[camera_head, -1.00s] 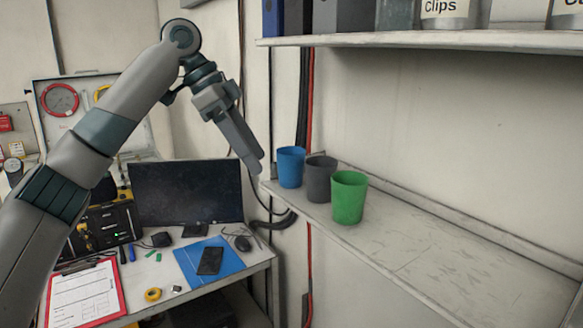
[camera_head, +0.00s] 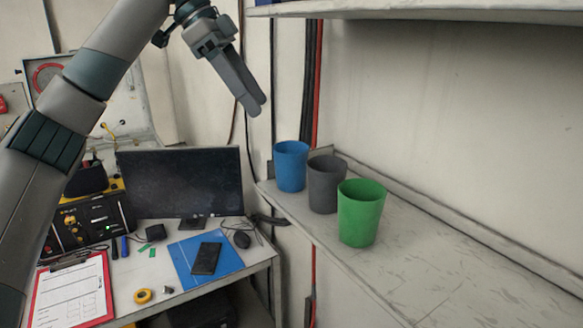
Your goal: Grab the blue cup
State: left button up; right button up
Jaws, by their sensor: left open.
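The blue cup (camera_head: 290,168) stands upright at the left end of the shelf (camera_head: 420,262). A dark grey cup (camera_head: 322,188) stands just to its right, and a green cup (camera_head: 360,214) stands nearer to me, right of the grey one. My left gripper (camera_head: 256,106) is above and to the left of the blue cup, pointing down to the right. It is open and empty, apart from the cup. My right gripper does not show.
An upper shelf (camera_head: 430,10) runs above the cups. At lower left, a desk holds a monitor (camera_head: 182,182), a blue folder with a phone (camera_head: 206,258) and a red clipboard (camera_head: 70,292). The shelf right of the green cup is bare.

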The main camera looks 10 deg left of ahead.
pick_arm(q)
jog(key=p, duration=0.3)
send_near(301, 167)
jog(key=w+f, duration=0.1)
jog(key=w+d+f, duration=0.1)
jog(key=f, duration=0.1)
jog(key=w+d+f, duration=0.1)
jog(key=shift+f, duration=0.4)
jog(key=shift+f, duration=0.1)
jog(key=p+x, duration=0.2)
jog(key=x, duration=0.2)
jog(key=shift+d+f, duration=0.2)
jog(key=shift+w+d+f, duration=0.15)
jog(key=shift+d+f, duration=0.05)
jog(key=shift+f, duration=0.25)
jog(key=c, duration=0.6)
